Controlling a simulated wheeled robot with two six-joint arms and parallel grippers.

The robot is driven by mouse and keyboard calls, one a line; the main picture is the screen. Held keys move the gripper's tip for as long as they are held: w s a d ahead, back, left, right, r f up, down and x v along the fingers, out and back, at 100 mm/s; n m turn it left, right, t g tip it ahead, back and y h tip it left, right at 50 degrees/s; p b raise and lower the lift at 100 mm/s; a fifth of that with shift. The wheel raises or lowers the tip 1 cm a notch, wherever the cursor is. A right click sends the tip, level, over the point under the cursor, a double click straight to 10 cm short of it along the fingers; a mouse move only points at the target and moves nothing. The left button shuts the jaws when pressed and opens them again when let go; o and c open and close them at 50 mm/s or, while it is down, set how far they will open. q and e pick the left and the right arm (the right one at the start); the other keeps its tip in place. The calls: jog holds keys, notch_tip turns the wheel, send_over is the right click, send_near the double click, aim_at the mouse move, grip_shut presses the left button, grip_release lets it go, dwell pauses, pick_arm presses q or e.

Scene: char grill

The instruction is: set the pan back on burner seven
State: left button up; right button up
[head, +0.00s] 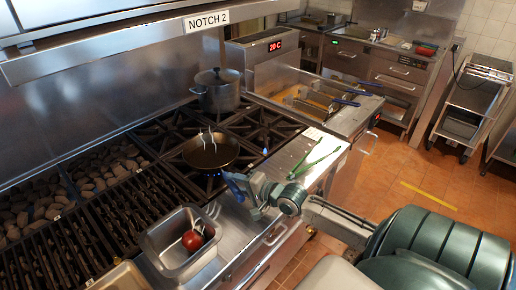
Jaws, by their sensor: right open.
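A dark round pan (211,150) sits level on a front burner grate of the black range, with a small blue flame visible below its front rim. A thin metal utensil stands up in the pan. My right gripper (250,190) is open at the range's front edge, just right of and in front of the pan. A blue handle-like piece (236,186) lies between the pan and the gripper; I cannot tell whether the jaws surround or touch it. Burner numbers cannot be read. My left gripper is not in view.
A steel pot (216,91) stands on a back burner. Green tongs (314,159) lie on the steel ledge. A steel tray (181,244) holding a red round item (193,240) stands at the front. The charcoal grill (88,215) lies left; fryer baskets (318,103) are behind.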

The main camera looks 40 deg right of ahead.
jog(key=p+v, duration=0.7)
jog(key=shift+s+r, duration=0.25)
jog(key=shift+r, duration=0.2)
jog(key=shift+s+f, duration=0.15)
jog(key=shift+s, duration=0.25)
jog(key=shift+p+v, duration=0.75)
jog(key=shift+v, duration=0.5)
